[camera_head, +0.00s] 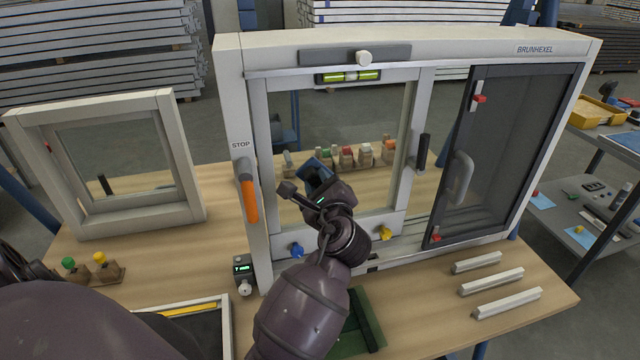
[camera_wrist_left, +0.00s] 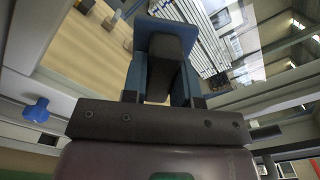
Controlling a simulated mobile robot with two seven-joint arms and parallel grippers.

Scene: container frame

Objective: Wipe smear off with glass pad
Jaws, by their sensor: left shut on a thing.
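My left gripper (camera_head: 311,194) is in front of the sliding glass pane (camera_head: 340,112) of the large white frame, at its lower left part. It is shut on the glass pad (camera_head: 319,170), a blue pad with a dark grip. In the left wrist view the pad (camera_wrist_left: 158,42) stands between the fingers, its blue face toward the glass. I cannot tell whether the pad touches the pane. No smear can be made out on the glass; my gripper and the pad hide part of it. My right gripper is not in view.
A dark mesh panel (camera_head: 500,150) with a handle fills the frame's right side. Blue (camera_head: 296,250) and yellow (camera_head: 385,233) knobs sit on the lower rail. An orange handle (camera_head: 249,200) is on the left post. A smaller framed window (camera_head: 188,160) stands left. White bars (camera_head: 491,281) lie right.

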